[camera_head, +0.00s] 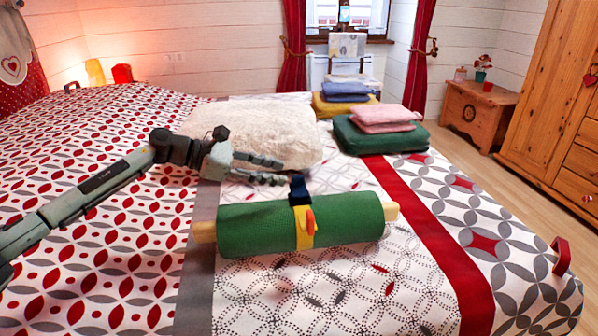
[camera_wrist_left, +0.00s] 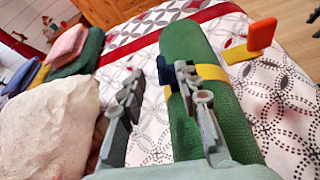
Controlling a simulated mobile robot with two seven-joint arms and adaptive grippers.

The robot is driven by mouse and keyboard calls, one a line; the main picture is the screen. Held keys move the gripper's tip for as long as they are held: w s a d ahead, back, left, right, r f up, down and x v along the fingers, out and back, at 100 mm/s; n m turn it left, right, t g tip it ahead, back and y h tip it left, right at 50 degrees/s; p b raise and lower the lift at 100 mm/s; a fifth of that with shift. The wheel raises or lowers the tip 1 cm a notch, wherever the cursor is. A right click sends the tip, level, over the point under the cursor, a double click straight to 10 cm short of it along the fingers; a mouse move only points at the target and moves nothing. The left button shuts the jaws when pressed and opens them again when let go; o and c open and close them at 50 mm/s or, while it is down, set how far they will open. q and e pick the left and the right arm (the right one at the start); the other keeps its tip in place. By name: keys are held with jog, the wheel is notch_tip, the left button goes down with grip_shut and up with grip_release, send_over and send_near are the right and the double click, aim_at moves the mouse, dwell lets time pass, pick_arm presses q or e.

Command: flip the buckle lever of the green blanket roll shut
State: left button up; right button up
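The green blanket roll (camera_head: 350,217) lies across the bed on a pale wooden core. A yellow strap (camera_head: 301,240) circles its middle. The orange lever (camera_head: 310,221) stands out from the strap on the near side; in the left wrist view the lever (camera_wrist_left: 262,34) juts away from the roll on a yellow arm. A dark blue block (camera_head: 298,188) sits at the strap's top. My left gripper (camera_head: 281,171) is open and empty, just behind and above the roll near this block. Its spread fingers (camera_wrist_left: 158,74) show in the wrist view. My right gripper is out of view.
A cream cushion (camera_head: 262,125) lies behind the left gripper. Folded green and pink cloths (camera_head: 385,118) and a blue and yellow stack (camera_head: 346,95) lie farther back. The patterned bed (camera_head: 330,292) is clear in front of the roll. A red handle (camera_head: 561,256) stands at right.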

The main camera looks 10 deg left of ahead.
aim_at(295, 176)
pick_arm(q)
jog(key=x, duration=0.5)
jog(key=shift+d+p, duration=0.25)
jog(key=shift+p, duration=0.1)
jog(key=shift+w+d+f, duration=0.2)
jog(key=shift+d+f, duration=0.05)
jog(key=shift+d, duration=0.15)
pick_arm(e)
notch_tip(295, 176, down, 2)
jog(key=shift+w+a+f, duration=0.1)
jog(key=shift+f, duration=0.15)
pick_arm(q)
grip_shut()
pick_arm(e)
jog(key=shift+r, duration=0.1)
